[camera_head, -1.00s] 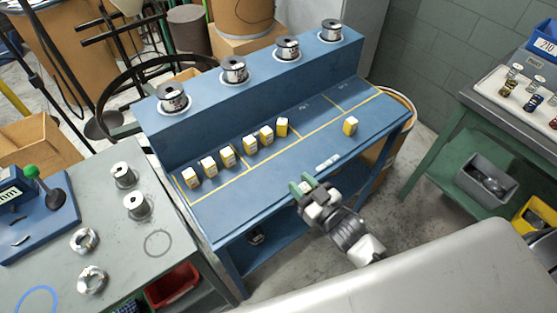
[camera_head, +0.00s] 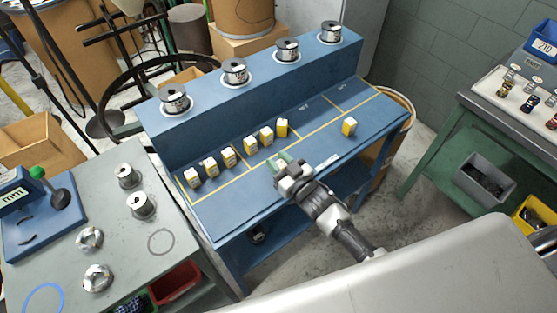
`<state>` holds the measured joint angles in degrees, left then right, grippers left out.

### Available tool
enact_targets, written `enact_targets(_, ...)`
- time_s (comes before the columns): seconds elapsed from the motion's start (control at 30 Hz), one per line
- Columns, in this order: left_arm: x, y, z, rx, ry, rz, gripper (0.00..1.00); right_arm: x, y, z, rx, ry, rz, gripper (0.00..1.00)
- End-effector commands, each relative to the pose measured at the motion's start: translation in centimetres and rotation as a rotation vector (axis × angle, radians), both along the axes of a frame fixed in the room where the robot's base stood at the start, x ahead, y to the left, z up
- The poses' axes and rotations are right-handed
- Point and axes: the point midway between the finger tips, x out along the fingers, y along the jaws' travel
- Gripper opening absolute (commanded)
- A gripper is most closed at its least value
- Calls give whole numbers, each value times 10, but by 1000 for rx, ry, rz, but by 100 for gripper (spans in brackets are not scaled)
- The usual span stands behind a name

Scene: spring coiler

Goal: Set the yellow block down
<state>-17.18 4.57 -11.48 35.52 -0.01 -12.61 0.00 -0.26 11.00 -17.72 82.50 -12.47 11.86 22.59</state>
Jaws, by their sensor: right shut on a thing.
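My right gripper (camera_head: 280,161) is over the front half of the blue bench top (camera_head: 240,207), its green-padded fingers close together. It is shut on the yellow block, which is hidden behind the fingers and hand. I cannot tell whether the block touches the bench. Several other yellow blocks with white faces (camera_head: 229,156) stand in a row on the bench beyond and left of the gripper. One more yellow block (camera_head: 348,127) stands alone to the right. My left gripper is not in view.
Yellow lines divide the bench top into compartments. A raised blue shelf (camera_head: 260,80) behind carries several wire spools (camera_head: 235,70). A white label (camera_head: 327,162) lies at the front edge. A grey table (camera_head: 185,240) with spools stands left.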

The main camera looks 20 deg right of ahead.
Motion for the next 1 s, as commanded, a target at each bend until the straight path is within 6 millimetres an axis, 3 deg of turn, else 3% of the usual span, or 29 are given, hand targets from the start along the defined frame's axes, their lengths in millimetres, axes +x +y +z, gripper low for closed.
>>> enact_targets(0.17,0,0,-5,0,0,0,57,0,0,-6,1,0,0,8)
enact_targets(0.2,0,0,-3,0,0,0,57,0,0,-4,1,0,0,37)
enact_targets(0.33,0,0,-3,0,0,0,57,0,0,-4,0,0,0,57)
enact_targets(0.67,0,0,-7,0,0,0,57,0,0,-6,-1,-1,0,57)
enact_targets(0.77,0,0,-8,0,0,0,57,-11,-4,-6,0,1,0,57)
enact_targets(1.0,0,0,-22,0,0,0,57,-58,-20,-14,-1,3,0,57)
